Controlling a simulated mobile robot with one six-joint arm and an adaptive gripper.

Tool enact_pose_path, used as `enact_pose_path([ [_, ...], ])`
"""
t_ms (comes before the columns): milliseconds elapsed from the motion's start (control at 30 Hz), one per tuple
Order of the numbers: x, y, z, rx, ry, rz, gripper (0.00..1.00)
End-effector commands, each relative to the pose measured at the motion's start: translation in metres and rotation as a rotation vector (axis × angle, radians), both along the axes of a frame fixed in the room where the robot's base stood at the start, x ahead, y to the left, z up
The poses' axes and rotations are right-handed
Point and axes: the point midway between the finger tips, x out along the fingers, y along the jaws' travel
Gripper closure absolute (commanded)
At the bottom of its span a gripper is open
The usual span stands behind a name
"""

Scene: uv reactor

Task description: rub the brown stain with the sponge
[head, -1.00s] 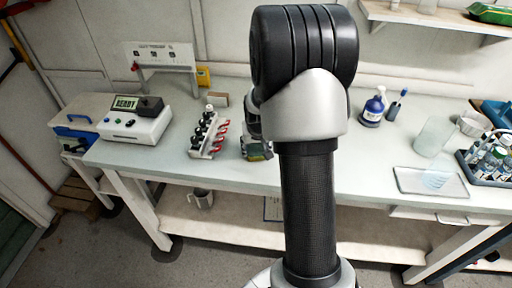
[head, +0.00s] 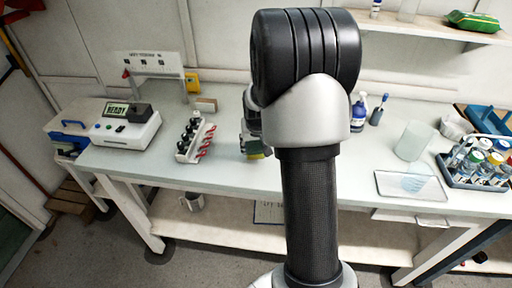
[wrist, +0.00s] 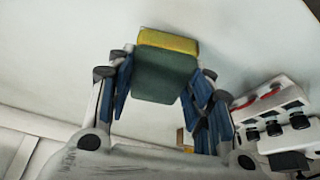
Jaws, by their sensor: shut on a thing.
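The sponge, yellow on one face and dark green on the other, shows in the wrist view (wrist: 168,72) between the blue-padded fingers of my gripper (wrist: 160,88). My gripper is shut on it. In the head view my gripper (head: 250,132) is mostly behind my own arm, and a bit of the sponge (head: 256,155) shows below it over the pale bench top (head: 225,170). I cannot tell whether the sponge touches the bench. No brown stain is visible in either view; my arm hides part of the bench.
A rack of black-capped vials (head: 194,140) stands left of my gripper, also in the wrist view (wrist: 275,120). The READY device (head: 125,128) is farther left. A blue-labelled bottle (head: 359,112), a glass plate (head: 410,186) and a bottle caddy (head: 478,165) are on the right.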

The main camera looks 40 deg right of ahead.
Motion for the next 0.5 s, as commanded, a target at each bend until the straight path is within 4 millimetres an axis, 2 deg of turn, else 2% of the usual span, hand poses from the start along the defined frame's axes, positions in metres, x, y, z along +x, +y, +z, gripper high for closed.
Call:
enact_pose_path([
  [33,0.001,0.000,0.008,-0.001,-0.001,0.001,0.75],
  [300,0.005,0.001,0.033,-0.001,-0.003,0.004,0.75],
  [500,0.006,0.002,0.040,-0.001,-0.001,0.006,0.75],
])
